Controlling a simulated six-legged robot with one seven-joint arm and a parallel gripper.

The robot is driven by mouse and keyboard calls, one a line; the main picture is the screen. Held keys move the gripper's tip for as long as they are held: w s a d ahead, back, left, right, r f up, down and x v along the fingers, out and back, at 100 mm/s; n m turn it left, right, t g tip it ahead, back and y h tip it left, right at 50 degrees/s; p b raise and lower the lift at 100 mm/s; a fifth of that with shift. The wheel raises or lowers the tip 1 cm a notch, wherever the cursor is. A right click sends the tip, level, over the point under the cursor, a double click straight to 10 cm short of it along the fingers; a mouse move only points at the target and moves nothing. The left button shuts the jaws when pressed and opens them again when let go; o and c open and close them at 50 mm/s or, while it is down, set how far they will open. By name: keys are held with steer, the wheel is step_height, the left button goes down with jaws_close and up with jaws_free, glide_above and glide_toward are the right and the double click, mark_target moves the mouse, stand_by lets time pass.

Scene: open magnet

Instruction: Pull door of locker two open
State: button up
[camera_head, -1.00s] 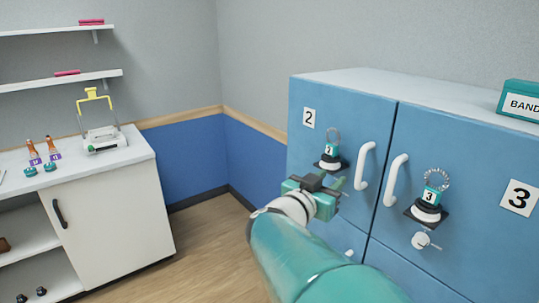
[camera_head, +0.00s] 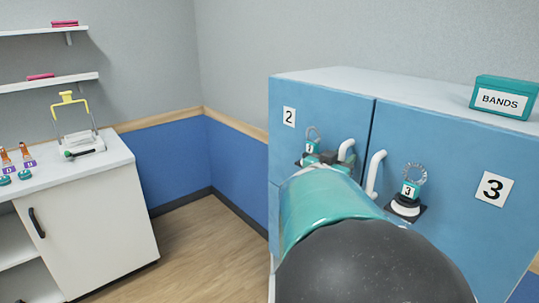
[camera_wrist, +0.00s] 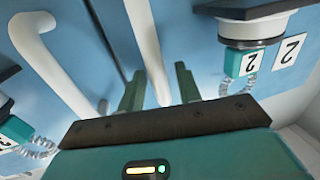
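Locker two is a blue door (camera_head: 285,160) with a "2" label, and it looks closed, flush with its neighbour. Its white bar handle (camera_head: 347,149) is partly covered by my arm in the head view. In the wrist view, which is turned upside down, the same handle (camera_wrist: 146,45) runs between the two green fingers of my gripper (camera_wrist: 159,75). The fingers stand apart with gaps beside the bar. I cannot tell whether either touches it. A magnet holder with a small "2" tag (camera_wrist: 250,62) sits on the door beside the gripper.
Locker three's handle (camera_head: 374,175) is close beside, with its tagged magnet holder (camera_head: 407,200) on that door. A teal BANDS box (camera_head: 503,98) stands on the locker top. A white cabinet (camera_head: 95,225) is at the left. Bare floor (camera_head: 190,245) lies between.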

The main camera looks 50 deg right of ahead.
steer(key=shift+d, duration=0.1)
jaws_close()
stand_by(0.3)
